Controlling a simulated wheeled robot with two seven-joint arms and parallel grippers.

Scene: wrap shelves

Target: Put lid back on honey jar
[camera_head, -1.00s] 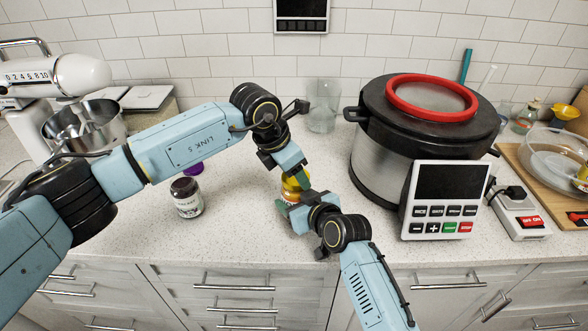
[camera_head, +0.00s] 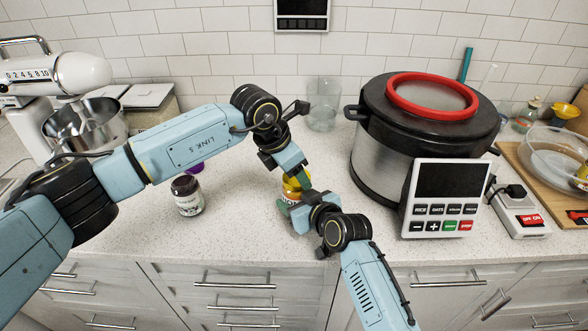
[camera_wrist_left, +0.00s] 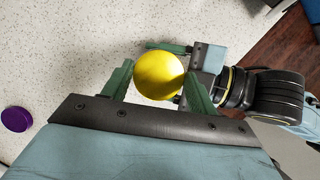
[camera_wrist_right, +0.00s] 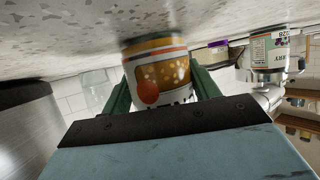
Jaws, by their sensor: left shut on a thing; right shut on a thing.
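The honey jar (camera_wrist_right: 158,80) has an orange and white label and stands on the counter; my right gripper (camera_wrist_right: 160,95) is shut around its body. The yellow lid (camera_wrist_left: 158,76) is on top of the jar, and my left gripper (camera_wrist_left: 158,85) is shut on it from above. In the head view the lid (camera_head: 291,190) shows just over the jar, partly hidden by both grippers. Whether the lid is fully seated cannot be told.
A large cooker (camera_head: 380,160) with a control panel is close on the right. A clear glass (camera_head: 323,105) is behind. Counter in front of the jars is free.

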